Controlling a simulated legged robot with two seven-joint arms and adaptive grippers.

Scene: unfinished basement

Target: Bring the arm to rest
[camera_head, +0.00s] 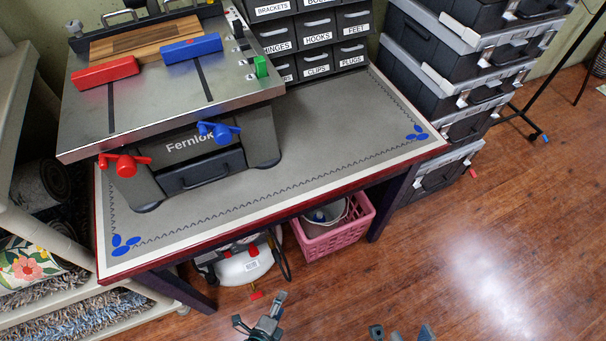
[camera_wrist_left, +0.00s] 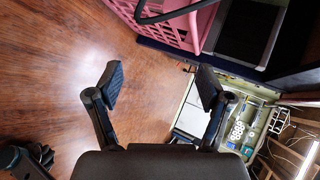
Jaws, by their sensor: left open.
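My left gripper (camera_head: 259,312) is low in the head view, over the wood floor in front of the workbench. In the left wrist view my left gripper (camera_wrist_left: 161,86) shows its two dark fingers wide apart, with nothing between them. My right gripper (camera_head: 401,331) shows only its tips at the bottom edge of the head view, apart from each other and with nothing seen between them. The rest of it is cut off by the frame. Both grippers are clear of the bench.
The workbench (camera_head: 330,175) carries a metal-topped machine (camera_head: 150,100) and labelled drawers (camera_head: 318,40). A pink basket (camera_head: 335,238) and a white appliance (camera_head: 245,268) sit beneath. Stacked cases (camera_head: 455,95) stand right, a shelf (camera_head: 75,320) left. The floor (camera_head: 480,260) is open at lower right.

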